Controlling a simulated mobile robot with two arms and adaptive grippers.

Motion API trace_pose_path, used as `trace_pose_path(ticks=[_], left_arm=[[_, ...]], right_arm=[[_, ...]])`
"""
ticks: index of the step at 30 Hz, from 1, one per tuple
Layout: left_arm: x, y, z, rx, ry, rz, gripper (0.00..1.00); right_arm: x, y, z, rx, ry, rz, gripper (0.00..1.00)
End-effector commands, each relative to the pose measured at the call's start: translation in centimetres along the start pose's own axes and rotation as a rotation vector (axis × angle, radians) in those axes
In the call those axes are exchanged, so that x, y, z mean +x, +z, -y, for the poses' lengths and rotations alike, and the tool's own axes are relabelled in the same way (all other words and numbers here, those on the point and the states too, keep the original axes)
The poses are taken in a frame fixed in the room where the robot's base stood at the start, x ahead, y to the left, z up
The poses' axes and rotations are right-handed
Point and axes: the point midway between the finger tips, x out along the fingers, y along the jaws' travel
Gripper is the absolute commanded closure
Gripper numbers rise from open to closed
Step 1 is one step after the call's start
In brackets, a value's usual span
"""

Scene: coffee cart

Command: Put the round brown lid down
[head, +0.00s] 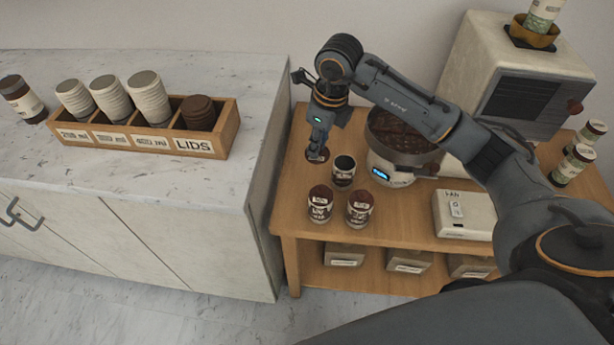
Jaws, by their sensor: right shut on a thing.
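My right gripper (318,147) points down over the back left of the wooden cart and is shut on the round brown lid (318,156). The lid sits just at the fingertips, low by the cart top. I cannot tell whether it touches the wood. To its right stands an open jar (343,180) with a dark inside and a pale label, upright and apart from the lid. My left gripper is out of view.
Two brown-lidded jars (320,206) (359,209) stand in front. A scale with a bowl of beans (398,172) is close on the right, with a white box (466,212) beyond. The marble counter (190,70) with a cup-and-lid organizer (228,135) is left.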

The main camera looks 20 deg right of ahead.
Motion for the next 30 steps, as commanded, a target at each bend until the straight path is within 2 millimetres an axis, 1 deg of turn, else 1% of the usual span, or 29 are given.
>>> trace_pose_path(ticks=[1, 3, 6, 10, 14, 21, 26, 30], left_arm=[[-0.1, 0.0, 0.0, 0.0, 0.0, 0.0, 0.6], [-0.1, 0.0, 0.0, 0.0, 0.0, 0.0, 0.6], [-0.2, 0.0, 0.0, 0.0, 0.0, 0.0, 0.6], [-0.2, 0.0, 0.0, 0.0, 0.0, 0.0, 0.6], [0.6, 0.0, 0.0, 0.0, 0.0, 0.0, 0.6], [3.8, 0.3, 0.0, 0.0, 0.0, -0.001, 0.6], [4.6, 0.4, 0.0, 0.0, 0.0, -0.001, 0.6], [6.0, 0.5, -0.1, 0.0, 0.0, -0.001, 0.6]], right_arm=[[1.2, 1.1, 0.5, 0.003, 0.006, -0.001, 1.0], [2.8, 2.2, 1.2, 0.003, 0.006, -0.002, 1.0], [4.6, 3.4, 1.9, -0.003, 0.006, -0.001, 1.0], [6.2, 4.2, 2.5, -0.011, 0.005, 0.0, 1.0], [7.8, 4.2, 2.6, -0.014, 0.007, -0.001, 1.0], [12.4, 3.5, 2.6, -0.014, 0.006, 0.0, 1.0], [13.7, 3.4, 2.6, -0.014, 0.006, 0.002, 1.0], [15.7, 3.0, 2.6, -0.014, 0.006, 0.0, 1.0]])
